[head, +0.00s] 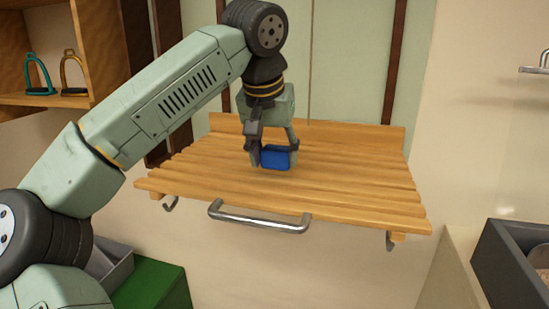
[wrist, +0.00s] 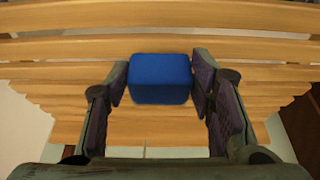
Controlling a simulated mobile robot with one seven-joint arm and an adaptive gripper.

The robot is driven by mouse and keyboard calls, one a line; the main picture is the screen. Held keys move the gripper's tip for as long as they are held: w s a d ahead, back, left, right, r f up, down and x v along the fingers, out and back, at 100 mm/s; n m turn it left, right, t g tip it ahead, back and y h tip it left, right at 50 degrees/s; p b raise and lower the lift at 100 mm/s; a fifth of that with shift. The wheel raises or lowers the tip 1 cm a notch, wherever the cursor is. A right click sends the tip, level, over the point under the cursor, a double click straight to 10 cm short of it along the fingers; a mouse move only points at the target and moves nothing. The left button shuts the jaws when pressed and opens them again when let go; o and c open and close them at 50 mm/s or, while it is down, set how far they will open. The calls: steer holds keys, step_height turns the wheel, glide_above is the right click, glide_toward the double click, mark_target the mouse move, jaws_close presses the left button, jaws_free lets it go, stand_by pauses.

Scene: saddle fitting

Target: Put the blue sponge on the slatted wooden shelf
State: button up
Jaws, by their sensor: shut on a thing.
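The blue sponge (head: 276,158) is between the fingers of my gripper (head: 273,160) in the head view, over the middle of the slatted wooden shelf (head: 350,195). In the wrist view the sponge (wrist: 160,79) is a blue block with a finger of my gripper (wrist: 160,82) against each side. The gripper is shut on it. The shelf's slats (wrist: 60,75) lie behind and below the sponge in the wrist view. I cannot tell whether the sponge's underside touches the slats.
A metal bar handle (head: 258,217) runs along the shelf's front edge, with hooks (head: 390,241) below. A wooden cubby (head: 100,50) with stirrups (head: 72,72) is at upper left. A green box (head: 155,287) and a dark bin (head: 510,255) stand lower down. The shelf's slats around the sponge are bare.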

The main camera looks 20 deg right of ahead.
steer(key=shift+f, duration=1.15)
steer(key=shift+f, duration=0.1)
steer(key=o, duration=1)
steer(key=v, duration=1.2)
steer(key=shift+d, duration=0.1)
